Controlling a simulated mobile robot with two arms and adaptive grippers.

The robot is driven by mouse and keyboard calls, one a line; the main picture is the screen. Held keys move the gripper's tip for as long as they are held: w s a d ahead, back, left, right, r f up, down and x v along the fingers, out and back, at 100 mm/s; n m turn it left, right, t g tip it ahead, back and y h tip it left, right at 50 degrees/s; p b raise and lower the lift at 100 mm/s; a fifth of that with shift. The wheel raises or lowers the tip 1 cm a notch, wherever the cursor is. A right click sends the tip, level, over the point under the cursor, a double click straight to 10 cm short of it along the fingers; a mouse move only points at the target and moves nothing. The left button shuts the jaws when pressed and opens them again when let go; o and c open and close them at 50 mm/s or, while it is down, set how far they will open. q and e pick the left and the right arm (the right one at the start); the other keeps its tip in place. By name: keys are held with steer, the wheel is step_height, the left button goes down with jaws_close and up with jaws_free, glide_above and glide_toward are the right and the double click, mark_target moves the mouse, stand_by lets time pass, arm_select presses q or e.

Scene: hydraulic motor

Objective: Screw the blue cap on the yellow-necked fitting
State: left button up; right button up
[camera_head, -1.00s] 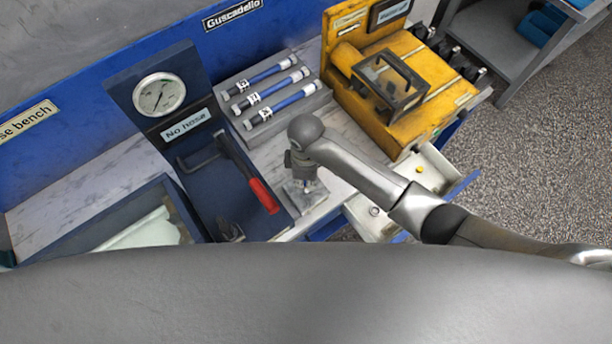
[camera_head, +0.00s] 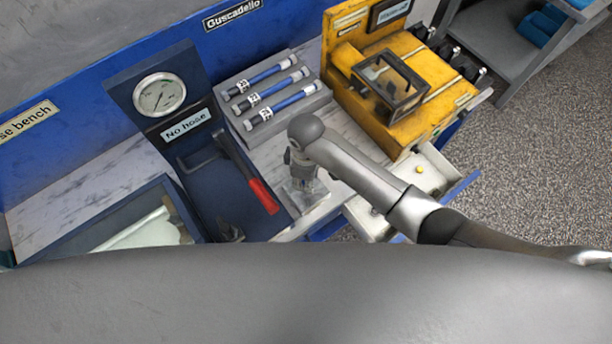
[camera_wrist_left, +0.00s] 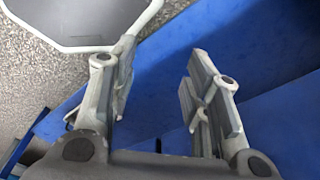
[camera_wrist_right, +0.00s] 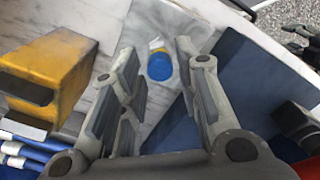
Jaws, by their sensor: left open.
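In the right wrist view the blue cap (camera_wrist_right: 160,67) shows as a blue disc. In the head view my right gripper (camera_head: 304,185) is over a small plate on the bench, and cap and fitting are hard to make out. My left gripper (camera_wrist_left: 160,85) is open and empty.
Hoses (camera_head: 272,98) lie on a grey rack behind. A gauge stand (camera_head: 160,95) with a red-handled lever (camera_head: 262,195) is at left.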

steer(key=shift+r, duration=1.65)
steer(key=o, duration=0.6)
steer(key=shift+c, duration=0.2)
steer(key=shift+r, duration=3)
steer(key=shift+r, duration=0.1)
